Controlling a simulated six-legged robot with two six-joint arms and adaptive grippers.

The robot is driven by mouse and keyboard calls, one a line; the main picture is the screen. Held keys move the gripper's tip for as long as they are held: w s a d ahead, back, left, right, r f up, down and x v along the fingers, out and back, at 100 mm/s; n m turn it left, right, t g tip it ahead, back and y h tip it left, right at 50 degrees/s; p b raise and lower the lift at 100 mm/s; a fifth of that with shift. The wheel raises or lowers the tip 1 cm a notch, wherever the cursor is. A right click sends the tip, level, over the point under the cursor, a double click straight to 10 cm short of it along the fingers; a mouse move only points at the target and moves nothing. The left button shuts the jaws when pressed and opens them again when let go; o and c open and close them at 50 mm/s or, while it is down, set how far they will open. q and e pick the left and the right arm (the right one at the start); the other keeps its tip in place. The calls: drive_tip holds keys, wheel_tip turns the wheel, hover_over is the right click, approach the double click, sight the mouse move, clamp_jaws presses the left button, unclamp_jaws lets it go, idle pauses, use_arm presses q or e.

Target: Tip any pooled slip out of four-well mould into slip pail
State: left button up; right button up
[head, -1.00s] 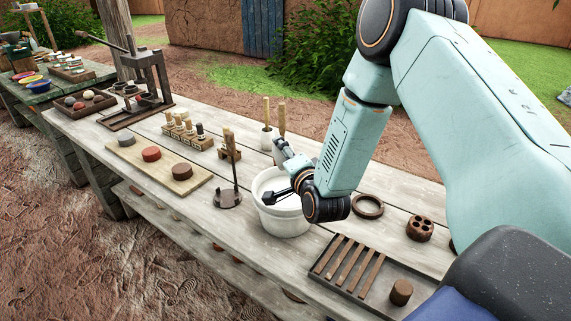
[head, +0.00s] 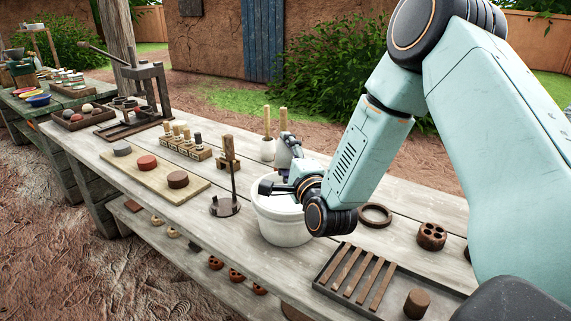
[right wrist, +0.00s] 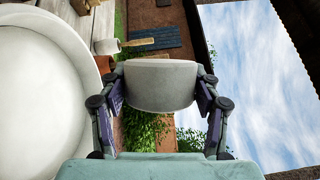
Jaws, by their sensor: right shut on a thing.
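The white slip pail (head: 281,226) stands on the bench, with pale slip visible inside it. It also shows in the right wrist view (right wrist: 88,62), filling the left side. My right gripper (head: 287,172) is over the pail's far rim. In the right wrist view the gripper (right wrist: 160,88) is shut on a pale grey rounded piece, taken as the four-well mould (right wrist: 160,72). In the head view the mould (head: 286,150) is partly hidden by the gripper and looks tilted. Its wells do not show, so I cannot see any slip in it. My left gripper is out of view.
A holed brown block (head: 431,236) and dark ring (head: 375,215) lie right of the pail. A slatted tray (head: 330,268) is in front. An upright stand (head: 226,206) is close left of the pail. Wooden-handled tools (head: 267,125) stand behind it.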

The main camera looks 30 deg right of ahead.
drive_tip(key=shift+d+f+m+t+b, duration=0.15)
drive_tip(key=shift+m+t+b, duration=0.15)
drive_tip(key=shift+m+b, duration=0.6)
drive_tip(key=shift+b, duration=0.7)
drive_tip(key=shift+r+m+h+b, duration=0.2)
drive_tip(key=shift+m+h+b, duration=0.2)
drive_tip(key=shift+m, duration=0.1)
idle(0.6)
